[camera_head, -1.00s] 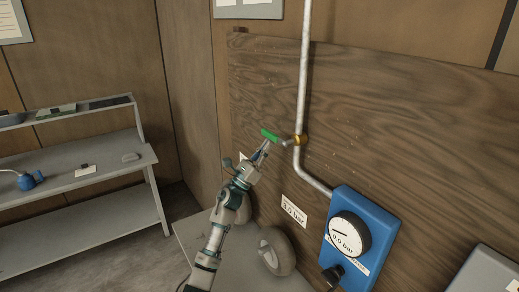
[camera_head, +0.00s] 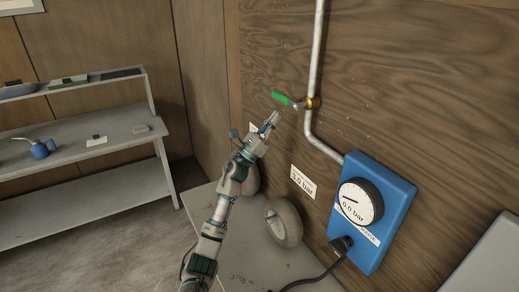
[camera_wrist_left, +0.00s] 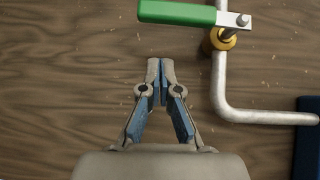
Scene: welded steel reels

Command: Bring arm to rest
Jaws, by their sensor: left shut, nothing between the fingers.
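My left gripper (camera_head: 272,122) is shut and empty, in front of the wooden panel, below and left of the green valve handle (camera_head: 286,99). In the left wrist view its fingertips (camera_wrist_left: 161,65) meet with nothing between them. The handle (camera_wrist_left: 177,13) lies above the fingertips there, apart from them. It points left from the brass valve (camera_head: 312,103) on the white pipe (camera_head: 317,60). My right gripper is in neither view.
A blue box (camera_head: 373,222) with a gauge reading 0.0 bar hangs right of my arm. A 3.0 bar label (camera_head: 303,183) is beside it. A wheel (camera_head: 284,222) stands on the grey surface below. A grey shelf bench (camera_head: 90,150) stands at left.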

